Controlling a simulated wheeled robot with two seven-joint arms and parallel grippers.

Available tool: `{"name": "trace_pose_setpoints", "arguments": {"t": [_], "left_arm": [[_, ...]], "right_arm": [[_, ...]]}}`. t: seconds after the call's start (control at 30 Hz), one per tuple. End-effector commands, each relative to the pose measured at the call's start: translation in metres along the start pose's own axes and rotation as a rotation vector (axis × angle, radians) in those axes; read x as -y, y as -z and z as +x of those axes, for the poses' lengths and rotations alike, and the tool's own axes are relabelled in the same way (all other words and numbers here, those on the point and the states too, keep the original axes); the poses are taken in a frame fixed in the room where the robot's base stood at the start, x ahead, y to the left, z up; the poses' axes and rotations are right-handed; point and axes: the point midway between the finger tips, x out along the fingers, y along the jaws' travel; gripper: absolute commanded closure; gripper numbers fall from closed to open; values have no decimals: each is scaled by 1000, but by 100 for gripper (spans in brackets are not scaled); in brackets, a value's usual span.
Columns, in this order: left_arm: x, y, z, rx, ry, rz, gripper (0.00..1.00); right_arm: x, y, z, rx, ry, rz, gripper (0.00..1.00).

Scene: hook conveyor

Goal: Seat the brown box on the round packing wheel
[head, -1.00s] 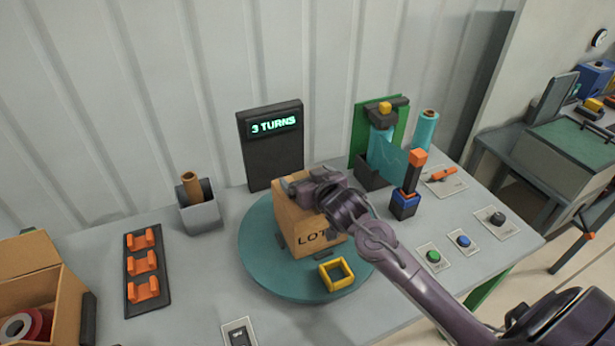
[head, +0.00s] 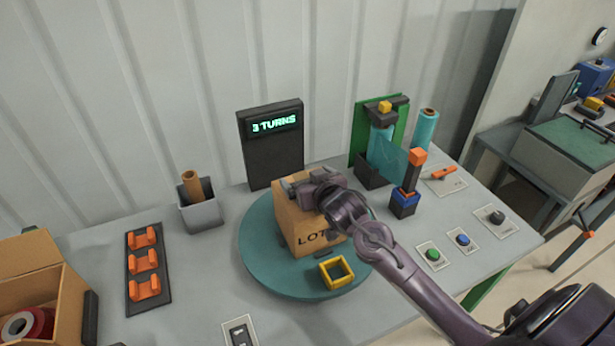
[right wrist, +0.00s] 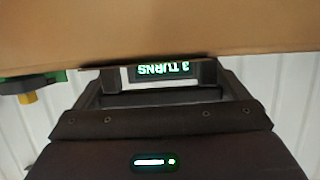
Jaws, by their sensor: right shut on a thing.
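The brown box (head: 293,225), marked "LOT" on its front, stands upright over the middle of the round teal packing wheel (head: 262,273). I cannot tell whether its base touches the wheel. My right gripper (head: 307,187) is at the top of the box and shut on it. In the right wrist view the box (right wrist: 160,30) fills the upper part, with the gripper (right wrist: 158,95) below it. A yellow square frame (head: 336,272) is at the front of the wheel. My left gripper is not in view.
A dark display (head: 272,145) reading "3 TURNS" stands behind the wheel. A grey cup (head: 200,214) and an orange-clip rack (head: 147,268) are to the left. A film stand (head: 380,150), a blue-and-orange post (head: 406,195) and buttons (head: 433,255) are to the right.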

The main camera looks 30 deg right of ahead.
Motion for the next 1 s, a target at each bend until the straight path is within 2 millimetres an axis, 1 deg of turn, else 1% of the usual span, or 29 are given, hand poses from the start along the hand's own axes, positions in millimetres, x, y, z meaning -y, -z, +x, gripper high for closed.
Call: {"name": "trace_pose_setpoints", "arguments": {"t": [0.03, 0.77, 0.8, 0.97, 1.0], "left_arm": [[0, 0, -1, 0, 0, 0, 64], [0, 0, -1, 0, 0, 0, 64], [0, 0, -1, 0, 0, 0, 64], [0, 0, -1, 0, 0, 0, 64], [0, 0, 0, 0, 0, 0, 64]], "right_arm": [[0, 3, 0, -7, 0, 1, 76], [0, 1, 0, -7, 0, 1, 76], [0, 1, 0, -7, 0, 1, 1], [0, 0, 1, -4, 0, 0, 0], [0, -4, 1, 3, 0, -1, 0]]}}
